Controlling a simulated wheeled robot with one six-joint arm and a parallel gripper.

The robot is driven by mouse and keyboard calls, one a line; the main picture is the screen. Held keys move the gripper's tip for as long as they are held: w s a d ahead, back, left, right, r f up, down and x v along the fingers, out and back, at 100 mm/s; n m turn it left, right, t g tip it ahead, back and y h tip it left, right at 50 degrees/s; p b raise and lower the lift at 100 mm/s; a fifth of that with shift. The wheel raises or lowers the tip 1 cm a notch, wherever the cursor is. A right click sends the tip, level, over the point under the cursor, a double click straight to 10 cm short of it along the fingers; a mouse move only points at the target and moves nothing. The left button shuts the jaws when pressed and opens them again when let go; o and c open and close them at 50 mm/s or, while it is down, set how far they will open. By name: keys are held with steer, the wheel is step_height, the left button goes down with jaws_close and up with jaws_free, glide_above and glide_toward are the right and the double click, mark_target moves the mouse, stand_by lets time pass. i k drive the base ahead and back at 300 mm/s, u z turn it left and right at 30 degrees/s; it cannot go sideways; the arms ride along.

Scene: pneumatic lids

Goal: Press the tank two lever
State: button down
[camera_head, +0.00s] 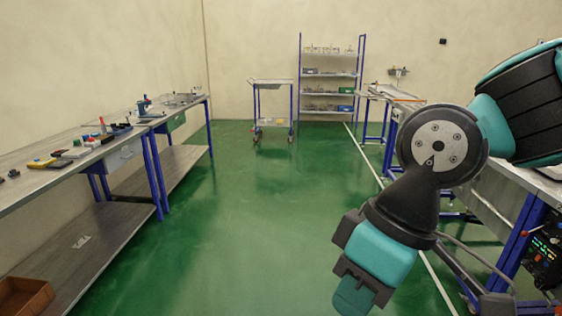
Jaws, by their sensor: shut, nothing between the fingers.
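My gripper (353,298) hangs at the lower right of the head view, in front of the green floor. It points down and its fingers look closed, with nothing seen between them. No tank or lever marked as tank two can be made out. A dark control panel (543,250) with small lit indicators and a red knob stands at the right edge, partly cut off by the frame. It is to the right of my gripper and apart from it. My arm hides part of the right-hand benches.
A long workbench (40,193) with small tools runs along the left wall, with a brown crate (25,296) below. A wheeled cart (272,83) and a shelf rack (330,95) stand at the back. Blue-legged benches line the right. The green floor (250,220) between is clear.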

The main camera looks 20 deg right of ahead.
mark_target(525, 234)
steer(key=z, duration=0.35)
steer(key=i, duration=1.25)
steer(key=z, duration=1.75)
steer(key=i, duration=1.1)
steer(key=z, duration=0.85)
